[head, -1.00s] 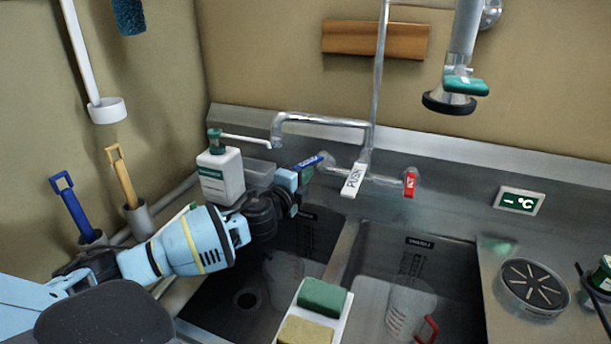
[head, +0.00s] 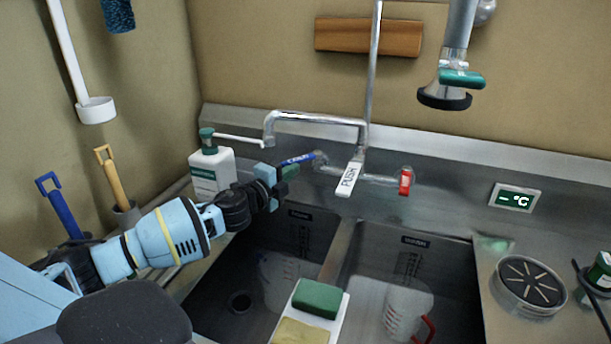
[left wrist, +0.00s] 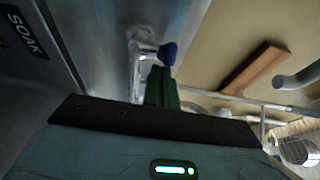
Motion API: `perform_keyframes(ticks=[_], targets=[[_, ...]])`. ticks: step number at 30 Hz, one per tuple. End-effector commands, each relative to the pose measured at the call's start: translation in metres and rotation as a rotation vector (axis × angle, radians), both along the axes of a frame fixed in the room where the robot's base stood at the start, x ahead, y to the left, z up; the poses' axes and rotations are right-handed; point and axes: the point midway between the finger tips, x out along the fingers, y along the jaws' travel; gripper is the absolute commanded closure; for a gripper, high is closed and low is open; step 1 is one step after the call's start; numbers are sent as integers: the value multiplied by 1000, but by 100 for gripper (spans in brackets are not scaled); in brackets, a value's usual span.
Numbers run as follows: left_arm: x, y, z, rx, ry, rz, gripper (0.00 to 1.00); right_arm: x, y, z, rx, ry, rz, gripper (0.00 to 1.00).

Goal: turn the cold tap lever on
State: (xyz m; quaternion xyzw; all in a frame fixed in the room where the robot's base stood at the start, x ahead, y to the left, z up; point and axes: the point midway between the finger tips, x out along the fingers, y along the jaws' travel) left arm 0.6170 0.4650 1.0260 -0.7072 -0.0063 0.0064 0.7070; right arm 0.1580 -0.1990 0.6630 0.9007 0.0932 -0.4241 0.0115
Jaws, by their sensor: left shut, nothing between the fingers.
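The cold tap lever (head: 300,159) is a blue handle at the left end of the tap on the sink's back wall. It points left, toward my gripper. In the left wrist view the blue lever (left wrist: 168,53) shows just beyond the fingertips. My left gripper (head: 289,172) is shut and empty, just below and in front of the lever. Its green fingers (left wrist: 161,88) lie together in the wrist view. I cannot tell whether they touch the lever. My right gripper is not in view.
A white PUSH lever (head: 349,178) and red hot lever (head: 405,181) are right of the blue one. A soap bottle (head: 211,172) stands close to my left wrist. The spout (head: 315,117) arches above. A sponge tray (head: 338,318) sits over the sink divider.

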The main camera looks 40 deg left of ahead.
Motion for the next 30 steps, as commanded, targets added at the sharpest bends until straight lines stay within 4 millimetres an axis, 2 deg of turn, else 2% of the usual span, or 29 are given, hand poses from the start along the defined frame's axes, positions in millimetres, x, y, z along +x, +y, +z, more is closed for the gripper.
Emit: perform_keyframes(ticks=[4,13,30], targets=[[1,12,1,-1,0,4,100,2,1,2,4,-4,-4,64],[4,26,1,-1,-1,3,100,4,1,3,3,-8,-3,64],[5,30,1,0,-1,2,100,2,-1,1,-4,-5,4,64]])
